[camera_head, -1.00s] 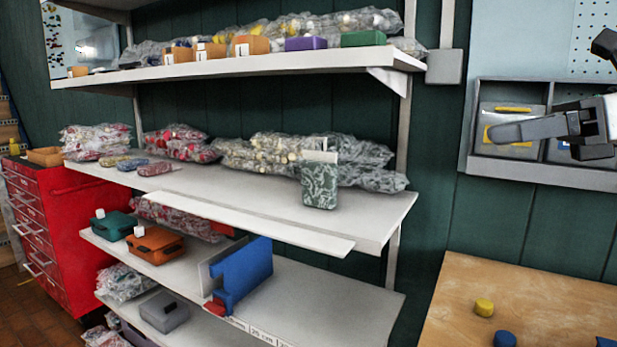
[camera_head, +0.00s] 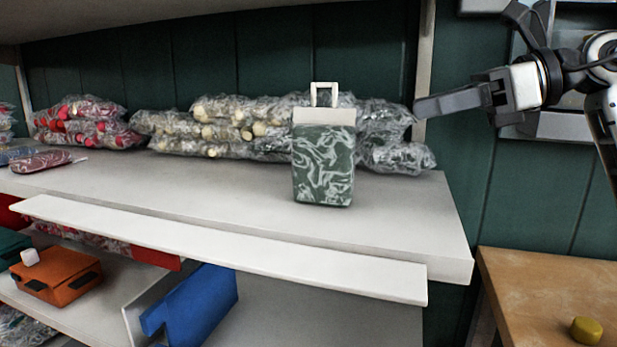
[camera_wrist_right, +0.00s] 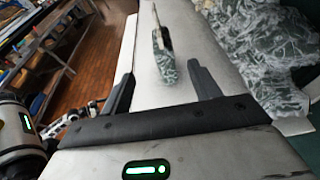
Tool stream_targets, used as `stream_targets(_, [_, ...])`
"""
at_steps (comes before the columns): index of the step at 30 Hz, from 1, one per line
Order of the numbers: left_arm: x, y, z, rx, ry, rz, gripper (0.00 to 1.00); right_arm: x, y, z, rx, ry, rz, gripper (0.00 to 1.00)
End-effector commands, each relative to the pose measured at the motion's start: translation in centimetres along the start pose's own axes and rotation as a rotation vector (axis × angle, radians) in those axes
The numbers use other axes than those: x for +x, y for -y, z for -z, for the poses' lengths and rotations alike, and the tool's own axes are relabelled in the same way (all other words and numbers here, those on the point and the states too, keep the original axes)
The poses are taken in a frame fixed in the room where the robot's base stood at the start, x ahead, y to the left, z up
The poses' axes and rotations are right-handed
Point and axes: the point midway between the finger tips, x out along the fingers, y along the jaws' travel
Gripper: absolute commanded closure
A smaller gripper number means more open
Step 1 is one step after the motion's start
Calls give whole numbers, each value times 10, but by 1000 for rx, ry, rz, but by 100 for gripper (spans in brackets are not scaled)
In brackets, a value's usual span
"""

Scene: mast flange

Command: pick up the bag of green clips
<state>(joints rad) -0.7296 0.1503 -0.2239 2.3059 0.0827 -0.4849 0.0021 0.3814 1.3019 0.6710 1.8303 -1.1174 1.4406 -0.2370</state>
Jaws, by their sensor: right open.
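The bag of green clips (camera_head: 323,165) stands upright on the middle shelf, dark green with pale swirls, a white top band and a white loop handle. It also shows in the right wrist view (camera_wrist_right: 163,62), beyond and between the fingers, apart from them. My right gripper (camera_head: 428,106) is at the right in the head view, beside the shelf's right end and to the right of the bag. In the right wrist view its two fingers (camera_wrist_right: 161,92) are spread with nothing between them. My left gripper is in neither view.
Clear plastic bags with pale pieces (camera_head: 225,130) lie behind the green bag, and bags with red pieces (camera_head: 85,122) lie further left. The shelf (camera_head: 400,218) is clear in front and to the right. A wooden table (camera_head: 540,280) stands at lower right.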

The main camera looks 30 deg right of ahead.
Motion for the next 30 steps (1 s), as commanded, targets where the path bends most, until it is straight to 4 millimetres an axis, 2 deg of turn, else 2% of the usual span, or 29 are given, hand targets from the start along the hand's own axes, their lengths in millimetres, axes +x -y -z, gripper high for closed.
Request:
stream_targets(5, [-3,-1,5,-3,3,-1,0,26,0,0,0,-6,-2,38])
stream_targets(12, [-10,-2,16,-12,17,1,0,77,-1,-3,-1,-5,-2,38])
stream_targets(15, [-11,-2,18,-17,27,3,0,92,0,-3,-1,-2,-1,38])
stream_targets(23, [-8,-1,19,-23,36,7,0,109,0,-1,0,-1,-2,38])
stream_targets(30, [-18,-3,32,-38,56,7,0,139,3,-4,1,2,-4,38])
